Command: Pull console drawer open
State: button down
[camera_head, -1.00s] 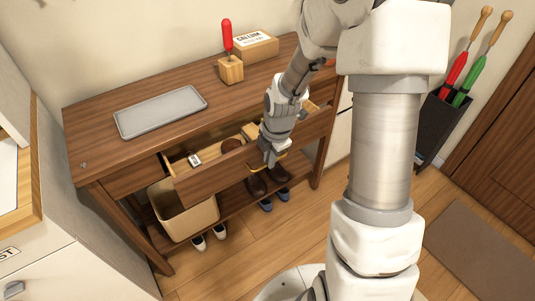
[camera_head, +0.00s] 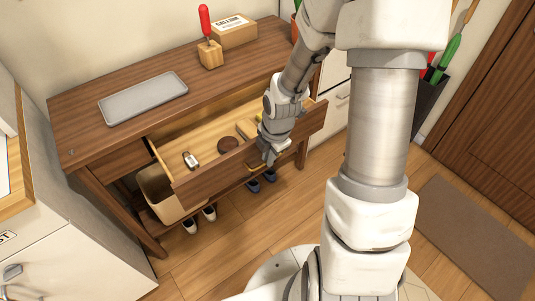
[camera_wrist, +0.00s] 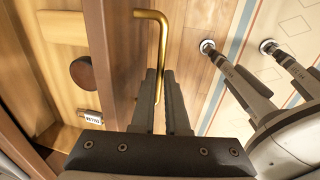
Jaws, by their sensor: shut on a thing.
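The console (camera_head: 75,125) is a dark brown wooden table against the wall. Its wide drawer (camera_head: 215,183) stands well out from the body, with its pale inside showing. In the wrist view, the drawer's brass handle (camera_wrist: 150,14) runs down between the two fingers of my gripper (camera_wrist: 162,75), which is shut on it. In the head view, my gripper (camera_head: 266,160) is at the middle of the drawer front and hides most of the handle.
The drawer holds a round brown thing (camera_head: 228,145) and a small tagged item (camera_head: 190,160). A grey tray (camera_head: 143,98), a wooden block with a red-handled tool (camera_head: 210,54) and a box (camera_head: 234,30) stand on top. A bin (camera_head: 160,190) and shoes are below. Floor in front is clear.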

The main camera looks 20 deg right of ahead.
jog(key=c, duration=1.2)
grip_release()
jog(key=s+d+r+p, duration=0.1)
jog(key=s+r+p, duration=0.2)
jog(key=r+p, duration=0.6)
notch_tip(320, 180, up, 8)
jog(key=shift+r, duration=0.1)
jog(key=shift+s, duration=0.1)
